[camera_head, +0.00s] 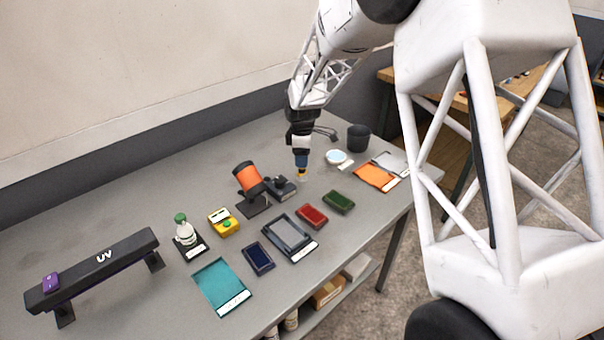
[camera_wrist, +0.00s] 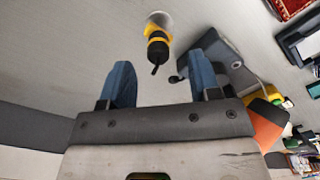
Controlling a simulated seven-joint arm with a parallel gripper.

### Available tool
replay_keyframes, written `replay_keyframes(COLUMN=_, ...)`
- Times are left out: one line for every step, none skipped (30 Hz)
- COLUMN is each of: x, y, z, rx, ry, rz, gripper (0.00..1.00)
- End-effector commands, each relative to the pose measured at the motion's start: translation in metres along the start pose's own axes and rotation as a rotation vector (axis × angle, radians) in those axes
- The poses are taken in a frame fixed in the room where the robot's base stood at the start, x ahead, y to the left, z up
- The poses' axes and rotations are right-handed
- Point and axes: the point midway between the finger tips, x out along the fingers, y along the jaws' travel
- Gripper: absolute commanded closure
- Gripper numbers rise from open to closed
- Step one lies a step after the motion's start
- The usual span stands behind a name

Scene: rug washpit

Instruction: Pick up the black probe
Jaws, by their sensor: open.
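A small upright item with a black body, a thin black tip and a yellow collar (camera_wrist: 157,47) looks like the black probe. In the wrist view it stands on a pale round base, just beyond the fingertips and between their lines. In the head view only a bit of yellow (camera_head: 301,175) shows below my gripper (camera_head: 301,166), which hides the rest. My gripper's blue fingers (camera_wrist: 162,75) are apart, with nothing between them. The fingers are not seen touching the item.
A dark grey device (camera_head: 282,188) stands close beside the fingers, with an orange cylinder on a stand (camera_head: 249,180) to its left. Red (camera_head: 312,216) and green (camera_head: 339,202) trays lie in front. A dark cup (camera_head: 358,138) and white round dish (camera_head: 336,157) stand to the right.

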Motion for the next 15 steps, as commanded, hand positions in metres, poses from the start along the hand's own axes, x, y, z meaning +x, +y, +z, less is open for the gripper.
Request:
replay_keyframes(x=0.000, y=0.000, z=0.000, rx=0.000, ry=0.000, rz=0.000, gripper=0.43)
replay_keyframes(x=0.001, y=0.000, z=0.000, rx=0.000, ry=0.000, rz=0.000, gripper=0.43)
replay_keyframes(x=0.002, y=0.000, z=0.000, rx=0.000, ry=0.000, rz=0.000, gripper=0.43)
replay_keyframes(x=0.003, y=0.000, z=0.000, rx=0.000, ry=0.000, rz=0.000, gripper=0.43)
replay_keyframes(x=0.005, y=0.000, z=0.000, rx=0.000, ry=0.000, rz=-0.001, gripper=0.43)
replay_keyframes(x=0.007, y=0.000, z=0.000, rx=0.000, ry=0.000, rz=-0.001, gripper=0.43)
replay_keyframes(x=0.010, y=0.000, z=0.000, rx=0.000, ry=0.000, rz=-0.001, gripper=0.43)
replay_keyframes(x=0.013, y=0.001, z=0.000, rx=0.000, ry=0.000, rz=-0.001, gripper=0.43)
replay_keyframes(x=0.017, y=0.001, z=0.000, rx=0.000, ry=-0.001, rz=-0.002, gripper=0.43)
replay_keyframes(x=0.021, y=0.001, z=0.001, rx=0.000, ry=-0.001, rz=-0.003, gripper=0.43)
replay_keyframes(x=0.024, y=0.001, z=0.001, rx=0.000, ry=-0.001, rz=-0.003, gripper=0.43)
replay_keyframes(x=0.029, y=0.001, z=0.001, rx=0.000, ry=-0.001, rz=-0.003, gripper=0.43)
replay_keyframes(x=0.033, y=0.002, z=0.001, rx=0.000, ry=-0.001, rz=-0.002, gripper=0.43)
replay_keyframes(x=0.036, y=0.002, z=0.001, rx=0.000, ry=-0.001, rz=-0.002, gripper=0.43)
replay_keyframes(x=0.040, y=0.001, z=0.001, rx=0.000, ry=-0.001, rz=-0.002, gripper=0.43)
